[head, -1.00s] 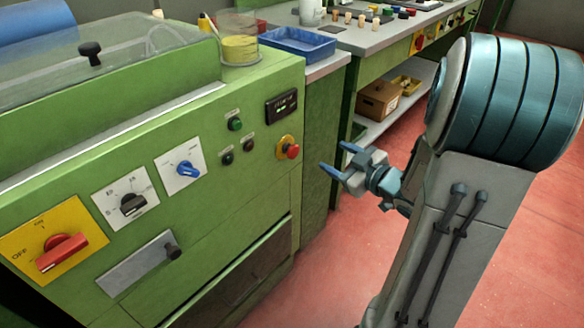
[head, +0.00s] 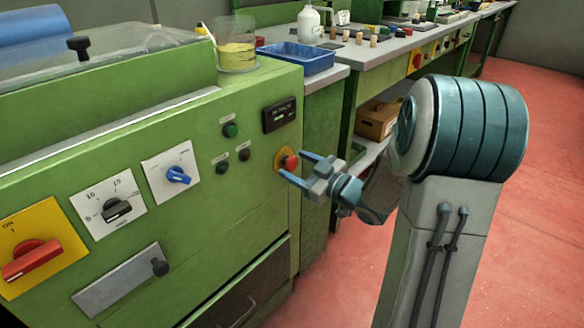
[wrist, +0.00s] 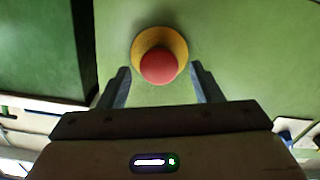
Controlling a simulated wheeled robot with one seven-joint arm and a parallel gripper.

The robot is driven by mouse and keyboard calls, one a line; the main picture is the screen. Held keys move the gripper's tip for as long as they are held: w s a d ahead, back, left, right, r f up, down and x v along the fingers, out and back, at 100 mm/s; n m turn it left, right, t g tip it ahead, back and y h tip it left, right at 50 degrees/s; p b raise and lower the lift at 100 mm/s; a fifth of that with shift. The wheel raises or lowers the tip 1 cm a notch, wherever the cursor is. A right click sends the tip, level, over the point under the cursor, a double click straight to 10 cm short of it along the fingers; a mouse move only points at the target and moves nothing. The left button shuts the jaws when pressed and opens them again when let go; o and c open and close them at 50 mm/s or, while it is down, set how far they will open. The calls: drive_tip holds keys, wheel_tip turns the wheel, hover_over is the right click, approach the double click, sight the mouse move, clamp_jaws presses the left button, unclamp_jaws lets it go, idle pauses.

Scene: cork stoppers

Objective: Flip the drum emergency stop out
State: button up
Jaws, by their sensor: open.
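The drum emergency stop (head: 290,163) is a red mushroom button on a yellow round base, on the right end of the green machine's front panel. My gripper (head: 292,168) is open in front of it, with its two blue fingers pointing at the panel. In the wrist view the red button (wrist: 159,66) on its yellow base lies centred ahead, between and just beyond the open fingertips of my gripper (wrist: 160,80). Nothing is between the fingers that I can see gripped. Whether a fingertip touches the button cannot be told.
The green panel also carries a small dark display (head: 280,115), a green button (head: 230,130), a blue knob (head: 178,175), a black knob (head: 117,209) and a red main switch (head: 32,260). A blue tray (head: 296,57) sits behind. Red floor (head: 340,290) is clear at right.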

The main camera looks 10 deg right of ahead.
drive_tip(key=shift+x, duration=1.1)
clamp_jaws()
drive_tip(key=shift+s+d, duration=0.35)
drive_tip(key=shift+s, duration=0.25)
drive_tip(key=shift+d+f, duration=0.1)
drive_tip(key=shift+d, duration=0.05)
unclamp_jaws()
drive_tip(key=shift+d, duration=0.1)
